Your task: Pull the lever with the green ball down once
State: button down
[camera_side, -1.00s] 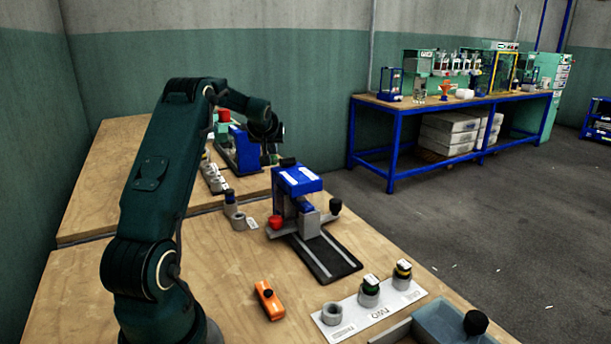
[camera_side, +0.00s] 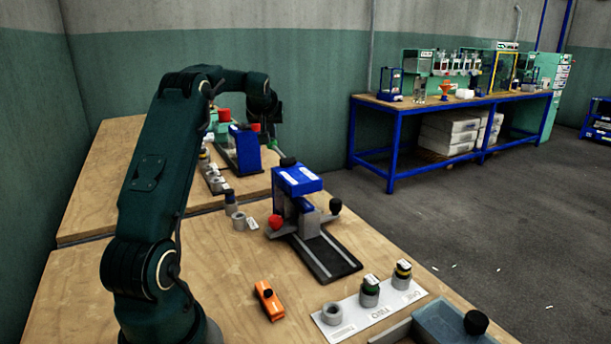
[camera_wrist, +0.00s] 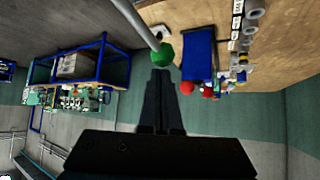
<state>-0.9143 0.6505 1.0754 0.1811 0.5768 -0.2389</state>
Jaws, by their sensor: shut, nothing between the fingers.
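The green ball (camera_wrist: 163,54) sits on the end of a grey lever rod (camera_wrist: 138,22) in the wrist view. In the side view it is a small green spot (camera_side: 272,144) beside the blue far press (camera_side: 247,148); this press also shows in the wrist view (camera_wrist: 198,52). My gripper (camera_wrist: 160,74) is shut and empty, with its fingertips just short of the ball in the wrist picture. I cannot tell whether they touch it. In the side view my gripper (camera_side: 271,132) hangs down by the ball. The lever's pivot is hidden.
A nearer blue press (camera_side: 297,180) has a red ball (camera_side: 275,222) and black balls. An orange object (camera_side: 268,300), a white strip with rings (camera_side: 378,315) and a blue-grey tray (camera_side: 440,325) lie in front. Red balls (camera_wrist: 184,88) show near the far press.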

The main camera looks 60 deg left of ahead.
notch_tip(320, 180, up, 8)
jog(key=shift+f, duration=0.25)
dwell(0.6)
